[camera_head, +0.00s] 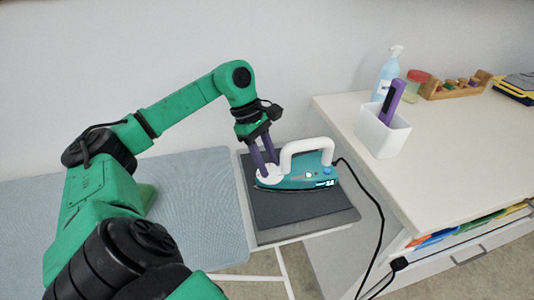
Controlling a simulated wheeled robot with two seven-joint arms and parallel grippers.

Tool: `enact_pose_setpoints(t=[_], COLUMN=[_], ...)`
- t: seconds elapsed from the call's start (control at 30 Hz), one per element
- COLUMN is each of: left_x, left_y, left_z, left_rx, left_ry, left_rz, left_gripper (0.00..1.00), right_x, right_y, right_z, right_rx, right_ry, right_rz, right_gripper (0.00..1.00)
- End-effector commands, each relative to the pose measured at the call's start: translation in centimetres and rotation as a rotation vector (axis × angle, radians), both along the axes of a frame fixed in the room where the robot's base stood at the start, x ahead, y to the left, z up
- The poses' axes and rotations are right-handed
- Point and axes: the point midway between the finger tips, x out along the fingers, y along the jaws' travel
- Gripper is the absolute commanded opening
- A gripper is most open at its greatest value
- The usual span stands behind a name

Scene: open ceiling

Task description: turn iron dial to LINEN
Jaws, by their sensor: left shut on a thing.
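The teal iron (300,181) with a white handle (305,147) stands flat on a dark grey rest pad (290,218) at the right end of the ironing board. A round white dial (270,174) sits at the iron's left end. My left gripper (264,166) comes down from above with its two purple fingers at the dial, shut on it. The dial's markings are too small to read. My right gripper is not in view.
The blue ironing board (190,190) spreads to the left. A black cord (372,200) runs from the iron past the counter (450,140). On the counter stand a white bin (383,133), a spray bottle (389,70) and a wooden rack (455,87).

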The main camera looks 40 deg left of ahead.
Motion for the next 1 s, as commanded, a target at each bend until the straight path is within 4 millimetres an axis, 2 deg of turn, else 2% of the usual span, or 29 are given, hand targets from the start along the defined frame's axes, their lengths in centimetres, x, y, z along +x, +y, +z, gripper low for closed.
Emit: enact_pose_setpoints(t=[0.03,0.07,0.1,0.13,0.43,0.57,0.67,1.0], left_x=[0.0,0.0,0.0,0.0,0.0,0.0,0.0,-0.4], left_y=[-0.1,-0.1,-0.1,0.0,0.0,0.3,1.0,4.4], left_z=[0.0,0.0,0.0,0.0,0.1,0.9,2.5,11.4], left_rx=[-0.002,-0.002,-0.002,-0.002,-0.001,0.000,0.000,-0.004], left_ry=[-0.001,-0.001,-0.001,0.000,0.000,-0.001,-0.003,-0.005], left_rz=[-0.001,-0.001,-0.001,0.000,0.001,0.001,0.002,0.001], left_gripper=[0.00,0.49,0.64,0.72,0.72,0.72,0.72,0.72], right_x=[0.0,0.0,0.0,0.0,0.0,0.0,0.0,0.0], right_y=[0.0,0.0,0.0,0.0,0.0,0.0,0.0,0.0], right_z=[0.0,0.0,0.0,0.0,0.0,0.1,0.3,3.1], right_rx=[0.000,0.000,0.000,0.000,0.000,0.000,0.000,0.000], right_ry=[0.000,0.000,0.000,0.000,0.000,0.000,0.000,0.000], right_rz=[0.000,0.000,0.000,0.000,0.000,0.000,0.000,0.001], right_gripper=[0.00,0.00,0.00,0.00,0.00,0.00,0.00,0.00])
